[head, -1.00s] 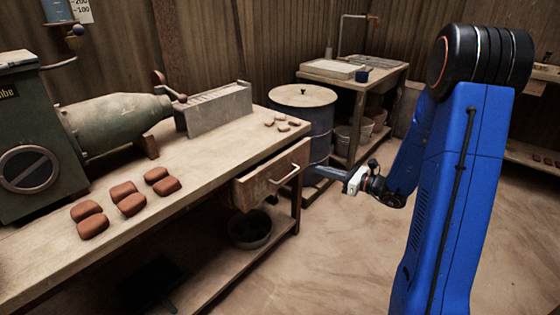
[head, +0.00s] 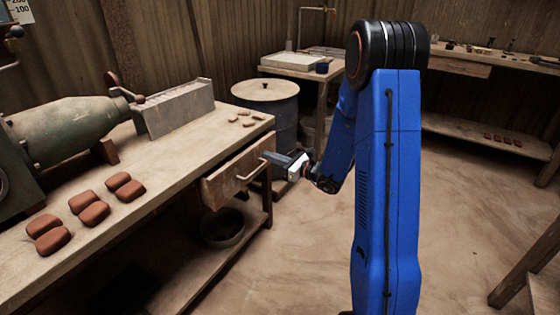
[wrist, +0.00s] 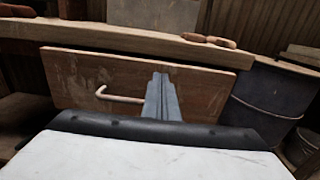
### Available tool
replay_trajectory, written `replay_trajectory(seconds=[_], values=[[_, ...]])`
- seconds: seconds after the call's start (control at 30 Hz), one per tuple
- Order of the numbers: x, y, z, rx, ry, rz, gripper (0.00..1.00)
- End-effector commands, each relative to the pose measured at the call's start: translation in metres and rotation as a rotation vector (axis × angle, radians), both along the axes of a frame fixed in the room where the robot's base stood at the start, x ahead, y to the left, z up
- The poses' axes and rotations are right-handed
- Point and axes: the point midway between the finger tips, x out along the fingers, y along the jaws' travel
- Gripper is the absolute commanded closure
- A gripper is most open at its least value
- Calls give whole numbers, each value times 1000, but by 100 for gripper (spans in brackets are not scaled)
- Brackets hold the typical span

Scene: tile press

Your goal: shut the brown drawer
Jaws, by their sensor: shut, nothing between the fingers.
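The brown drawer (head: 225,175) sits under the right end of the workbench and stands out from it, partly open. Its front carries a pale bar handle (head: 252,171). In the wrist view the drawer front (wrist: 90,75) faces me, with the handle (wrist: 118,97) left of my fingers. My gripper (head: 270,156) is shut and empty, with its fingertips at the right part of the drawer front. In the wrist view my gripper (wrist: 161,80) overlaps the drawer front and the handle's right end. I cannot tell whether the fingertips touch it.
The workbench (head: 160,170) holds several reddish clay blocks (head: 88,207), a green press (head: 65,130) and a grey slotted box (head: 178,108). A dark drum (head: 284,115) stands behind the bench's right end. A bucket (head: 222,228) sits on the lower shelf. Open floor lies at right.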

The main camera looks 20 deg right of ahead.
Motion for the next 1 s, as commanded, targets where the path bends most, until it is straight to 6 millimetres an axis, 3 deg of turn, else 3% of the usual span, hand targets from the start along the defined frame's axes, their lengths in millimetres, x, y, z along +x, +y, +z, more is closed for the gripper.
replay_trajectory(seconds=[0.3, 0.8, 1.0], values=[[29, 21, 0, -1, -1, 1, 100], [34, 25, 0, 1, -1, 1, 100], [52, 38, 0, -1, -1, 3, 100]])
